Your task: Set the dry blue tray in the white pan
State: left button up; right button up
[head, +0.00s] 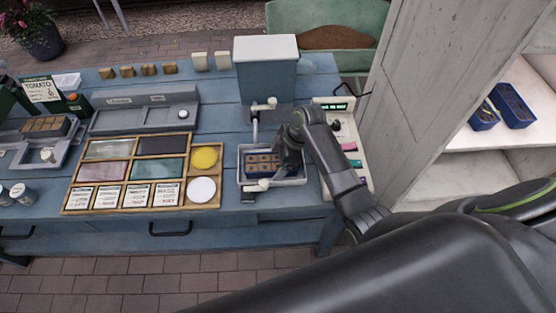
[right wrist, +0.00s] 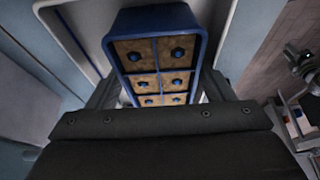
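The blue tray (head: 262,163) has brown soil-filled cells with a dark dot in each. It lies within the rim of the white pan (head: 300,181) under the blue-grey stand in the head view; whether it rests on the pan's floor is hard to tell. My right gripper (head: 284,158) reaches down over the tray's right part. In the right wrist view the tray (right wrist: 155,55) sits between the two fingers, which appear to press on its long sides. The pan's pale rim (right wrist: 70,45) runs beside it. My left gripper is not in view.
Two more blue trays, one of them here (head: 513,105), stand on the white shelf (head: 465,137) at right. A wooden seed box (head: 145,172) lies left of the pan on the blue table (head: 222,120).

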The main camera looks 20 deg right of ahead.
jog(key=shift+o, duration=1.1)
jog(key=shift+f, duration=0.1)
jog(key=shift+o, duration=0.6)
jog(key=shift+f, duration=0.15)
jog(key=shift+s, duration=0.1)
jog(key=shift+c, duration=0.3)
